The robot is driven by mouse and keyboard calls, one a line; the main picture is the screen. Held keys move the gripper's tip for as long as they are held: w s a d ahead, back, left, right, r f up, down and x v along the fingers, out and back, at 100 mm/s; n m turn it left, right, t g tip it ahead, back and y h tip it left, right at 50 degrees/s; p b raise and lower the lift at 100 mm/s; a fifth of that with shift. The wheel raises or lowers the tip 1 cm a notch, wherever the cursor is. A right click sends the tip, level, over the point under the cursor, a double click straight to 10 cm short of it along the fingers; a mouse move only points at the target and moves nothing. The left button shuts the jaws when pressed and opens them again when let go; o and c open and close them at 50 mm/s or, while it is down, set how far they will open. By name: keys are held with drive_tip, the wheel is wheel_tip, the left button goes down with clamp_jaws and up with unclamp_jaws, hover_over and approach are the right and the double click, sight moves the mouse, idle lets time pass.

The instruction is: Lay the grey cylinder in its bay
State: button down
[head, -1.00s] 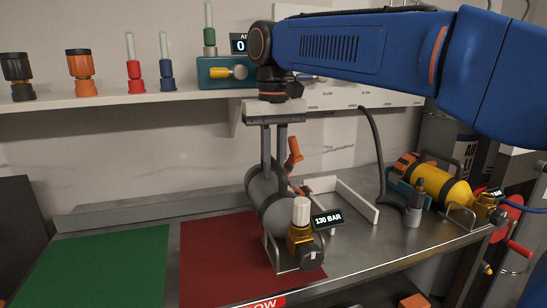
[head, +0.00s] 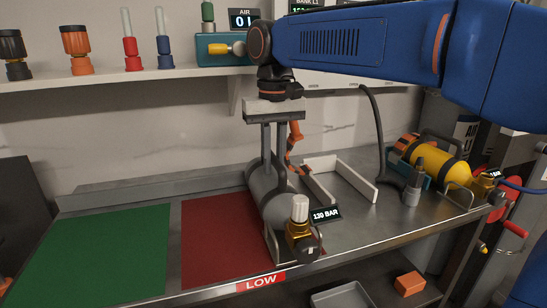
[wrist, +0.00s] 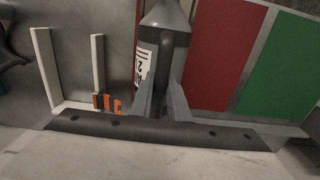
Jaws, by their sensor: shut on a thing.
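The grey cylinder (head: 264,188) has a brass valve with a white knob and a "130 BAR" display at its near end. I cannot tell whether the cylinder touches the bench.
A green mat (head: 100,250) lies left of the red one, which has a "LOW" label (head: 261,282) at its front. A white-walled bay (head: 357,182) and orange clamp (head: 294,140) stand right of the cylinder. A yellow cylinder (head: 437,160) lies farther right. A shelf (head: 120,78) runs behind.

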drive_tip(key=shift+f, duration=0.4)
idle(1.0)
drive_tip(key=c, duration=1.6)
unclamp_jaws()
drive_tip(key=shift+f, duration=0.1)
wheel_tip(320, 180, up, 17)
drive_tip(key=s+d+f+m+t, duration=0.1)
drive_tip(key=s+d+f, duration=0.3)
drive_tip(key=d+f, duration=0.35)
drive_tip(key=s+d+f+m+t, duration=0.1)
drive_tip(key=s+d+f, duration=0.4)
drive_tip(key=d, duration=0.4)
drive_tip(key=s+d+f+t, duration=0.1)
drive_tip(key=s+d+f, duration=0.2)
drive_tip(key=f, duration=0.4)
drive_tip(key=s+d+f+t, duration=0.1)
drive_tip(key=s+d+f, duration=0.3)
drive_tip(key=f, duration=0.4)
drive_tip(key=s+d+f+m, duration=0.1)
drive_tip(key=s+d+f, duration=0.2)
drive_tip(key=f, duration=0.5)
drive_tip(key=shift+s+d+f+t, duration=0.15)
drive_tip(key=shift+s+t, duration=0.05)
drive_tip(key=shift+s, duration=0.25)
drive_tip(key=shift+s+d+f+t, duration=0.1)
drive_tip(key=shift+s+t, duration=0.1)
drive_tip(key=shift+s, duration=0.2)
